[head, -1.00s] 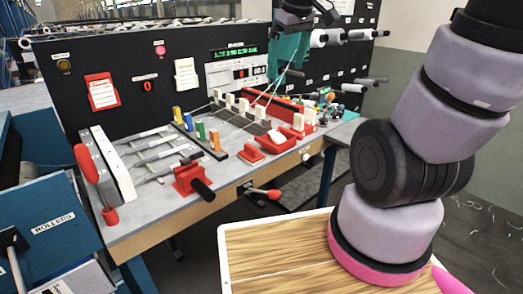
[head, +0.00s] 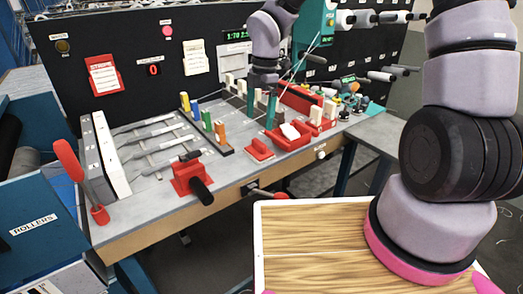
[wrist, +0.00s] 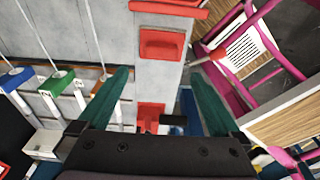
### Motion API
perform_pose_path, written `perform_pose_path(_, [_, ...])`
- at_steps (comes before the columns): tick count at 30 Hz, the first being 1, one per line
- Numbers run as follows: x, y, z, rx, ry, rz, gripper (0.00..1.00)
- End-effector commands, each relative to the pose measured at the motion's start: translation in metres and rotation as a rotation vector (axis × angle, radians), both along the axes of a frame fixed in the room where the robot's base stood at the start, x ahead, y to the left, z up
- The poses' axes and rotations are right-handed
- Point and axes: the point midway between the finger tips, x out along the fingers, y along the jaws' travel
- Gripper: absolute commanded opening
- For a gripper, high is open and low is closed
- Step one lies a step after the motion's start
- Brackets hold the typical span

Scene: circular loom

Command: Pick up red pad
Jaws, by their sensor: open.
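The red pad (head: 259,149) is a small red block lying on the grey bench top, near its front edge, between the red clamp and the red tray. In the wrist view the red pad (wrist: 162,43) lies ahead of the fingertips, roughly centred between them. My gripper (head: 261,110) has teal fingers and hangs over the bench, fingers pointing down, just above and behind the pad in the head view. In the wrist view my gripper (wrist: 160,76) is open with nothing between its fingers. The fingers look apart from the pad; the exact height is hard to tell.
A red tray (head: 281,139) with a white item stands right of the pad, and a red clamp (head: 187,178) with a black handle stands left. Coloured pegs (head: 207,120) stand in a rail behind. A red lever (head: 68,160) rises at the left end. Bare bench surrounds the pad.

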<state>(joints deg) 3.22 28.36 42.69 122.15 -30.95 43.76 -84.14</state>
Motion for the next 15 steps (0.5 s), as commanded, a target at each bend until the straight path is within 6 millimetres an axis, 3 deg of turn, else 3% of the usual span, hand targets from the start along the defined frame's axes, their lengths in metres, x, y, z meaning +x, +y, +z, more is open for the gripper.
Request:
perform_pose_path(3, [-0.001,0.002,-0.017,0.0,0.002,-0.001,1.0])
perform_pose_path(10, [-0.002,0.0,-0.036,-0.001,0.002,-0.002,1.0])
perform_pose_path(15, [-0.002,-0.002,-0.063,-0.002,0.004,-0.002,1.0])
